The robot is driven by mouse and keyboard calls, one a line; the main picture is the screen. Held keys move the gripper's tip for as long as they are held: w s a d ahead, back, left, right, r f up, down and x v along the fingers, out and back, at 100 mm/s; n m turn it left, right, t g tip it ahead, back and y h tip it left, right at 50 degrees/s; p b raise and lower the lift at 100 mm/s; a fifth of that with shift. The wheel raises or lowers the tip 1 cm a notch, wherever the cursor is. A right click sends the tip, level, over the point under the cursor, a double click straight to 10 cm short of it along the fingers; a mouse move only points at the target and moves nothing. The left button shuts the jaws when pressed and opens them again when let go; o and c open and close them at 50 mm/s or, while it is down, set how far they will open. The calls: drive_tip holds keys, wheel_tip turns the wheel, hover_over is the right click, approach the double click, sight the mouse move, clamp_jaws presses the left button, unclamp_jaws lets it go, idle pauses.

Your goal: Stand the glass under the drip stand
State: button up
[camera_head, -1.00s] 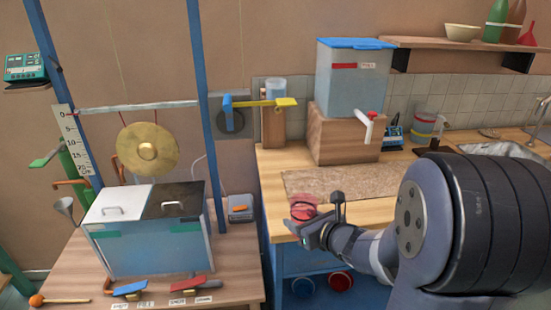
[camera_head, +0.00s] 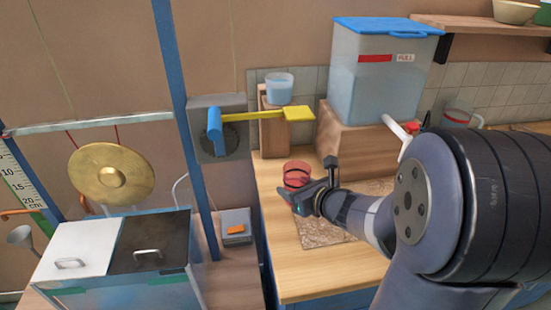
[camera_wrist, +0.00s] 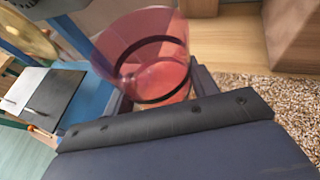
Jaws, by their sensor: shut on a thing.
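A see-through red glass (camera_head: 297,170) with dark bands is held in my gripper (camera_head: 308,194), above the wooden counter near its left part. In the wrist view the glass (camera_wrist: 150,50) stands tilted between the jaws, its wide mouth upward; it looks empty. A wooden stand (camera_head: 275,138) bears a clear cup of pale blue liquid (camera_head: 279,88) behind the glass; this looks like the drip stand. A yellow lever (camera_head: 270,116) crosses in front of it. The held glass is apart from the stand, nearer to me and lower in the picture.
A clear tank (camera_head: 372,80) with a blue lid and white tap lever (camera_head: 398,130) sits on a wooden block (camera_head: 350,140) to the right. A speckled mat (camera_head: 315,232) lies on the counter. A blue post (camera_head: 180,110), gong (camera_head: 110,174) and lidded box are left.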

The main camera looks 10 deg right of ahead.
drive_tip(key=w+p, duration=0.1)
drive_tip(key=w, duration=0.5)
drive_tip(key=w+f+p, duration=0.1)
drive_tip(key=w+p, duration=0.1)
drive_tip(key=w, duration=0.5)
drive_tip(key=w+f+p, duration=0.1)
drive_tip(key=w, duration=0.6)
drive_tip(key=shift+w+f+p, duration=0.1)
drive_tip(key=shift+w+p, duration=0.1)
drive_tip(key=shift+p, duration=0.2)
wheel_tip(320, 180, down, 4)
drive_tip(key=shift+r, duration=0.1)
drive_tip(key=shift+w+f+p, duration=0.15)
drive_tip(key=shift+f+p, duration=0.25)
drive_tip(key=shift+f+b, duration=0.25)
drive_tip(key=shift+b, duration=0.1)
drive_tip(key=o, duration=1.2)
drive_tip(key=shift+r, duration=0.1)
